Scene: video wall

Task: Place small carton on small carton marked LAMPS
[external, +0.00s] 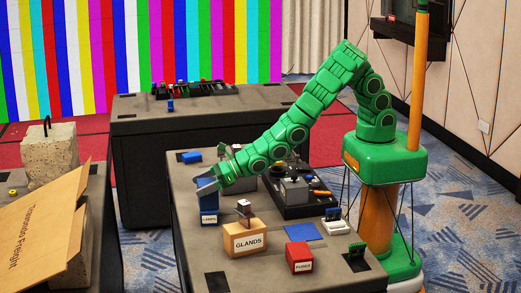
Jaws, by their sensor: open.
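A small blue carton with a white label that seems to read LAMPS (209,217) stands near the left edge of the dark table. My gripper (207,184) is open, just above this carton. The fingers overlap its top in the picture, so I cannot tell whether they touch it or whether anything is between them. A small red carton with a white label, apparently FUSES (299,259), stands at the front of the table. A larger tan carton marked GLANDS (244,239) stands between them, with a small brown and white object (243,207) on top.
A flat blue sheet (301,231) lies right of the GLANDS carton. A black tray with equipment (294,190) sits behind it. A small blue block (191,157) lies at the back left.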

